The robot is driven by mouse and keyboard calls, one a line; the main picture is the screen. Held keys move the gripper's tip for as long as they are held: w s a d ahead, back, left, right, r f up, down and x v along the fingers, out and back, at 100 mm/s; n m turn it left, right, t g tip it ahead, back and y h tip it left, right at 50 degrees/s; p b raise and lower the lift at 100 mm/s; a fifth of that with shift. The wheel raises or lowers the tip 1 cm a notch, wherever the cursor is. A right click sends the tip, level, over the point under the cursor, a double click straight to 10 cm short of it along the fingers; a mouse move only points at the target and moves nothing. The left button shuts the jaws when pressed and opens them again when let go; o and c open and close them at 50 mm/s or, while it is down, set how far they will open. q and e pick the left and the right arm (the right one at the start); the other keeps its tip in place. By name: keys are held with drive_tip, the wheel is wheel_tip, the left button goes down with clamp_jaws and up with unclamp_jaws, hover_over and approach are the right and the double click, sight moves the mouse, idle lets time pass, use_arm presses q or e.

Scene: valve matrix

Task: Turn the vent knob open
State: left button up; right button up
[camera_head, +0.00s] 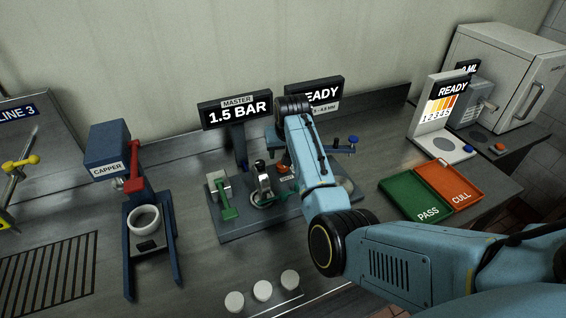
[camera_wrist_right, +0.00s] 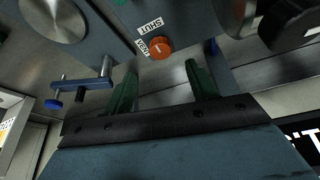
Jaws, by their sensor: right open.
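The vent knob (camera_wrist_right: 158,47) is a small orange knob with a short pale mark on its face. It sits on a dark panel in the right wrist view, beside small upside-down white labels (camera_wrist_right: 150,25), one reading SHUT. In the head view the orange knob (camera_head: 283,168) shows just left of my right arm. My right gripper (camera_wrist_right: 161,64) is open and empty, its two green fingers spread apart. The knob appears between and beyond the fingertips; I see no contact. My left gripper is not in view.
The fixture plate (camera_head: 232,232) carries a green lever (camera_head: 226,200) and a metal post (camera_head: 263,178). A blue-tipped bracket (camera_wrist_right: 80,90) stands beside the knob's panel. The MASTER display (camera_head: 237,110) rises behind. A capper (camera_head: 110,155) is left; green PASS (camera_head: 412,195) and orange CULL trays (camera_head: 455,180) are right.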

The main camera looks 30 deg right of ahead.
sight(283, 168)
drive_tip(key=b+x, duration=0.1)
drive_tip(key=x, duration=0.7)
drive_tip(key=shift+w+d+f+b, duration=0.1)
drive_tip(key=shift+w+b, duration=0.05)
drive_tip(key=shift+b, duration=0.25)
drive_tip(key=c, duration=1)
